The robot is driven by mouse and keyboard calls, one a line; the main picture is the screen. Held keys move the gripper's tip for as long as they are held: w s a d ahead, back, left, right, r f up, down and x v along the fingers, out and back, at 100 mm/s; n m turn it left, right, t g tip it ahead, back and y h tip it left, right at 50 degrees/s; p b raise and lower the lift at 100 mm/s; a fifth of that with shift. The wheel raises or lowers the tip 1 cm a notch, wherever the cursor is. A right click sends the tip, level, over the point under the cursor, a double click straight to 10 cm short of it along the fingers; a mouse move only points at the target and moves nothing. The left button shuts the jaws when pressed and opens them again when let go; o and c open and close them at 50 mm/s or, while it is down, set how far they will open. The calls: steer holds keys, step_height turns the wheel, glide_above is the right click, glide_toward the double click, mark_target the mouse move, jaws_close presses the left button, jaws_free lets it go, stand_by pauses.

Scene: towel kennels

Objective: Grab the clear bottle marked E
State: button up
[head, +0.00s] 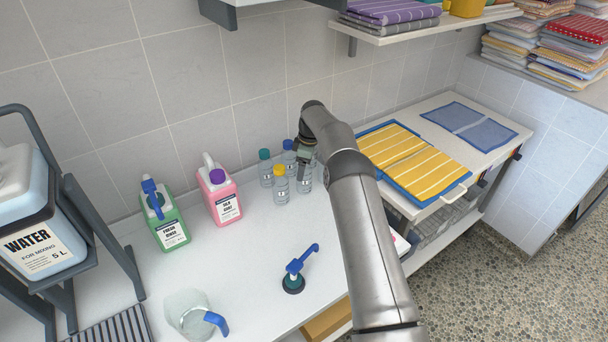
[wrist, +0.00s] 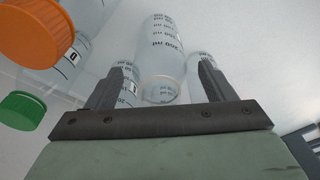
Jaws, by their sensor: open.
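In the wrist view, my gripper (wrist: 166,80) is open. A clear bottle (wrist: 162,55) shows in the gap between its fingers; I cannot tell whether they touch it. Other clear bottles show partly behind the left finger and by the right finger (wrist: 203,62). An orange cap and a green cap show at left. I cannot read an E on any label.
A green jug (head: 168,224) and a pink jug (head: 222,192) stand left of the bottles. A blue-handled pump (head: 296,268) and a clear pitcher (head: 188,314) are nearer. Yellow towels (head: 415,160) lie on the right; a shelf (head: 430,28) hangs above.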

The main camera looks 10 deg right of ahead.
steer(key=shift+f, duration=0.2)
steer(key=c, duration=1.3)
steer(key=shift+r, duration=0.1)
